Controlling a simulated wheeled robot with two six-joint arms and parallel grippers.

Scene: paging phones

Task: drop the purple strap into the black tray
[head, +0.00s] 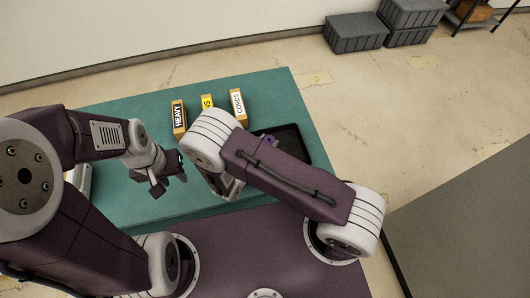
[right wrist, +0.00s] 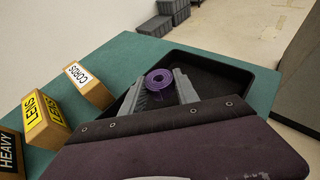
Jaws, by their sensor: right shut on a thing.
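The purple strap (right wrist: 158,80) is a small rolled coil between the fingertips of my right gripper (right wrist: 160,90), which is shut on it. In the right wrist view the black tray (right wrist: 262,78) lies behind and to the right of the coil, and the coil overlaps its near left part. In the head view the tray (head: 300,157) is partly covered by my right arm, which also hides most of the right gripper. A small purple patch shows there beside the arm, over the tray. My left gripper (head: 168,186) is empty above the teal table, its fingers apart.
Labelled blocks stand on the teal table (head: 290,90) along its far side: HEAVY (head: 179,119), LENS (right wrist: 45,120) and CORDS (head: 238,104). Grey crates (head: 355,32) stand on the floor by the wall, far off. A grey surface (head: 460,220) lies to the right.

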